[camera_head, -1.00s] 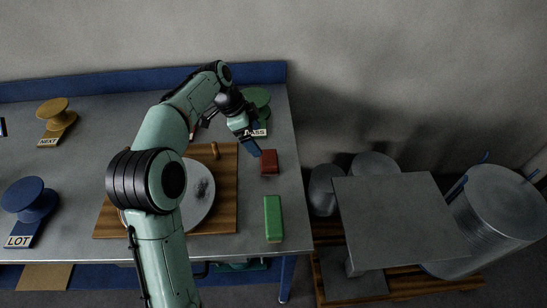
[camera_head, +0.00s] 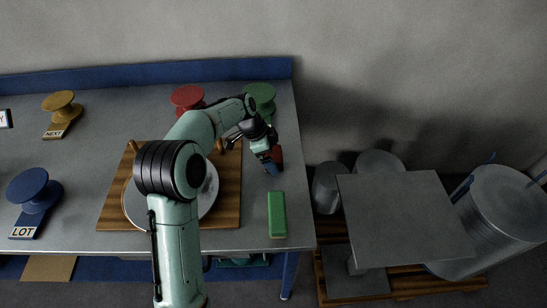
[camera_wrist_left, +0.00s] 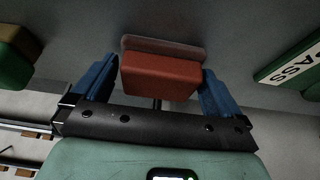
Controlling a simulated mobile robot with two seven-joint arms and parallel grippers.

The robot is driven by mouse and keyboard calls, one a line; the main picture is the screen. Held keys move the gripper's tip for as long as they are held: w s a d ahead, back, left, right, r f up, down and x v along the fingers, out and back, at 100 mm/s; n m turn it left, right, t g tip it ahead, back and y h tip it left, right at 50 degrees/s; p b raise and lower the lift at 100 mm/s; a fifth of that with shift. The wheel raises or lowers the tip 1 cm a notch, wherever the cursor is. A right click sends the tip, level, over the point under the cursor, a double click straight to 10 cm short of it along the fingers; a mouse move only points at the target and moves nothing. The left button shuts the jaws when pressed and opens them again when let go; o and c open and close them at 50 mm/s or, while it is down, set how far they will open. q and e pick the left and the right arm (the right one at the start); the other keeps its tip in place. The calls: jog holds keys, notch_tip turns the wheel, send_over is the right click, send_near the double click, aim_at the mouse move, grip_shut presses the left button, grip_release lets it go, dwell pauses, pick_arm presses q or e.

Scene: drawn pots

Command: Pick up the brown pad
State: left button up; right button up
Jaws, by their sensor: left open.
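The pad (camera_head: 279,154) is a small reddish-brown block on the grey table's right part, partly hidden by my left gripper in the head view. The wrist view shows the pad (camera_wrist_left: 160,76) between the two blue fingers, with a wider, duller layer along its far edge. My left gripper (camera_head: 270,166) is open, with one finger on either side of the pad. Narrow gaps seem to show between fingers and pad; I cannot tell if either touches. My right gripper is not in view.
A green block (camera_head: 277,214) lies nearer the table's front edge. A wooden board (camera_head: 230,205) with a round plate is to the left. Red (camera_head: 187,97), green (camera_head: 259,95), yellow (camera_head: 62,104) and blue (camera_head: 34,188) stamps stand around. The table's right edge is close.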

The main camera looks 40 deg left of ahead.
pick_arm(q)
jog(key=c, duration=0.8)
notch_tip(320, 180, up, 20)
jog(key=p, duration=0.3)
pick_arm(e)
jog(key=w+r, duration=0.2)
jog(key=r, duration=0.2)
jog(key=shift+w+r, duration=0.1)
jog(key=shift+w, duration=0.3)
pick_arm(q)
jog(key=shift+o, duration=0.7)
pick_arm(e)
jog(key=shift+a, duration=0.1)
